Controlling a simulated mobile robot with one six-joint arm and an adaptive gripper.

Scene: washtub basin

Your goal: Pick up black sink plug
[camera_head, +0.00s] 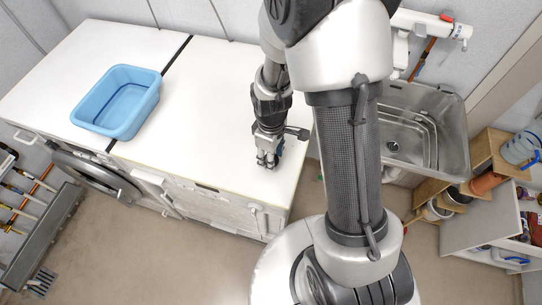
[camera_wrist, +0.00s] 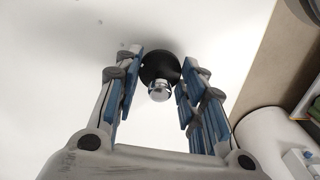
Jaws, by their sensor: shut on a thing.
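The black sink plug (camera_wrist: 159,66) shows in the wrist view as a round black disc with a shiny metal knob facing the camera. It is between the blue-padded fingers of my gripper (camera_wrist: 160,88), which is shut on it. In the head view my gripper (camera_head: 267,160) points down at the white countertop (camera_head: 215,110), near its right front part. The plug is hidden there behind the fingers. Whether the plug touches the countertop or is just above it, I cannot tell.
A blue basin (camera_head: 118,102) stands on the left of the counter. A steel sink (camera_head: 455,135) is at the right, beyond my arm. Wooden shelves with pots (camera_head: 485,184) are at the far right. The counter between basin and gripper is clear.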

